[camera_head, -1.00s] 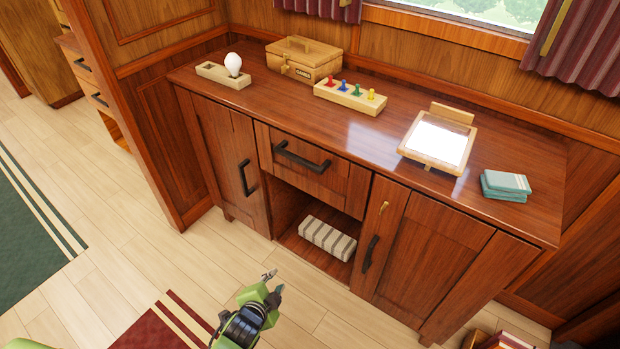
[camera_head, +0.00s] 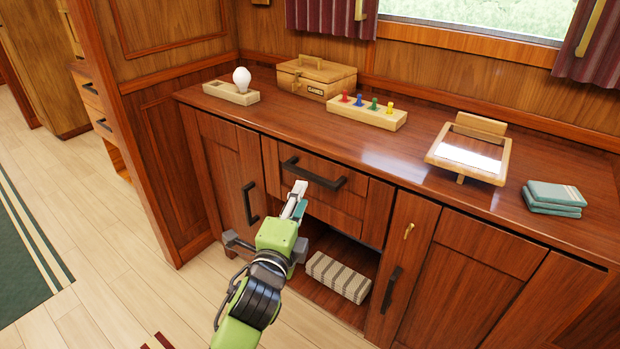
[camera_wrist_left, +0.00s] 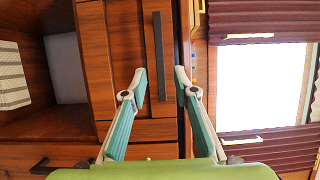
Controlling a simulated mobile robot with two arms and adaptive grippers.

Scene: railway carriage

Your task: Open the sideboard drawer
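The wooden sideboard (camera_head: 445,285) stands against the panelled wall. Its drawer (camera_head: 335,208), at the upper middle, has a dark bar handle (camera_head: 312,174) and looks shut. In the left wrist view the drawer (camera_wrist_left: 126,60) and its handle (camera_wrist_left: 158,62) appear turned on their side. My left gripper (camera_head: 299,197) is in front of the drawer, just below the handle in the head view. In the left wrist view the left gripper (camera_wrist_left: 160,74) has its fingers apart with nothing between them; the handle lies beyond the fingertips. My right gripper is not in view.
Below the drawer is an open niche with a striped folded cloth (camera_head: 338,277). Cabinet doors flank it. On top stand a bulb tray (camera_head: 231,93), a wooden box (camera_head: 316,78), a peg block (camera_head: 366,113), a framed mirror-like panel (camera_head: 469,153) and teal cloths (camera_head: 553,198).

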